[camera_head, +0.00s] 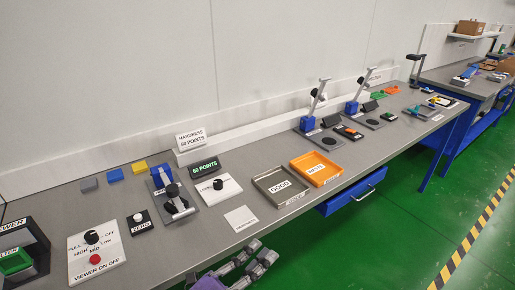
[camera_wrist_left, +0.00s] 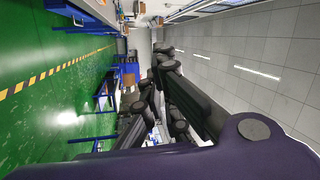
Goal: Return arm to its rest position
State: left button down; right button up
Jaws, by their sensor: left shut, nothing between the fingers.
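My left gripper (camera_head: 259,252) shows at the bottom of the head view, in front of the bench's front edge and below the bench top (camera_head: 330,182). Its grey fingers are shut and empty, apart from every object on the bench. In the left wrist view its dark fingers (camera_wrist_left: 157,75) fill the middle, with the green floor on the left and the ceiling on the right. My right gripper is not seen.
The grey tray (camera_head: 262,192) and orange tray (camera_head: 331,179) stand near the bench's front edge. Green floor (camera_head: 400,225) is clear on the right.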

pick_arm(q)
jog(key=s+a+f+n+y, duration=0.2)
jog(key=a+f+n+y, duration=0.35)
jog(key=f+n, duration=0.2)
jog(key=s+a+f+n+y, duration=0.3)
jog(key=a+f+n+y, duration=0.2)
jog(key=a+f+n, duration=0.25)
jog(key=s+a+f+n+g+y, duration=0.1)
jog(key=s+a+f+n+g, duration=0.2)
jog(key=s+f, duration=0.4)
jog(key=s+a+f+n+g+y, duration=0.2)
jog(key=s+a+f+n, duration=0.2)
jog(key=s+f, duration=0.3)
jog(key=shift+s+n+g+p, duration=0.4)
jog(key=shift+s+n, duration=0.4)
jog(key=shift+s, duration=0.35)
jog(key=shift+y, duration=0.25)
